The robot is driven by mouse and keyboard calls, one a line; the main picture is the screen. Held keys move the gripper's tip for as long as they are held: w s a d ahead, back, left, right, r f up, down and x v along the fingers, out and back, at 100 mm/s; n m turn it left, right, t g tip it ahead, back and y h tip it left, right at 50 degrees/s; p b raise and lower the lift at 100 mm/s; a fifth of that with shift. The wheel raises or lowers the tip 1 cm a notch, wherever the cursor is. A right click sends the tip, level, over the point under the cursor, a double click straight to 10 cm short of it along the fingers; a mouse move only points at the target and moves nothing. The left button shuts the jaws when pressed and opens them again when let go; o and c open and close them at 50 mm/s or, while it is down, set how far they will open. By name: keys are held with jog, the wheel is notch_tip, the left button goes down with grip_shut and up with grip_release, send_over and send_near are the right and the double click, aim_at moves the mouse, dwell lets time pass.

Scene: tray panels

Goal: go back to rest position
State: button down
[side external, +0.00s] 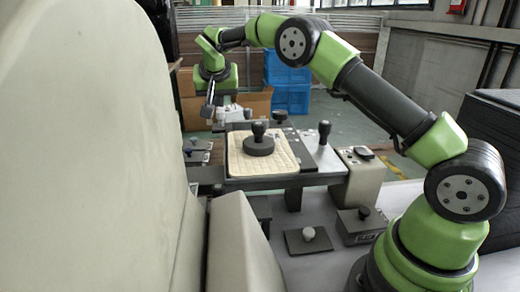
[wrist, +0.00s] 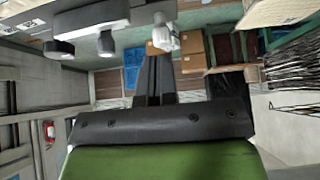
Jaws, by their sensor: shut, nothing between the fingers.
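My gripper (side external: 208,111) hangs at the back left of the work table in the side external view, pointing down. It is small there, and its fingers are hard to make out. In the wrist view my gripper (wrist: 157,62) shows as dark fingers close together, with nothing seen between them. A cream quilted pad (side external: 239,165) lies on the table to the right of and nearer than my gripper. A dark round piece with a knob (side external: 258,146) stands on the pad, apart from my gripper.
A black-knobbed handle (side external: 324,133) stands on the panel right of the pad. A small plate with a pale knob (side external: 308,234) and a dark knobbed box (side external: 362,222) sit lower in front. Blue crates (side external: 291,90) stand behind. A large pale surface (side external: 85,150) fills the left foreground.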

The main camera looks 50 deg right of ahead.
jog(key=s+a+r+n+t+y, duration=0.1)
jog(key=s+a+r+y, duration=0.1)
jog(key=s+a+r, duration=0.35)
jog(key=s+a+r+n+y, duration=0.2)
jog(key=s+r, duration=0.5)
jog(key=s, duration=0.4)
jog(key=s+a+f+n+y, duration=0.1)
jog(key=s+a, duration=0.1)
jog(key=s, duration=0.7)
jog(key=s+a+f+n+t+y, duration=0.1)
jog(key=s+a+f, duration=0.1)
jog(key=s, duration=0.8)
jog(key=shift+a+f+y, duration=0.3)
jog(key=shift+a+y, duration=0.05)
jog(key=shift+y, duration=0.05)
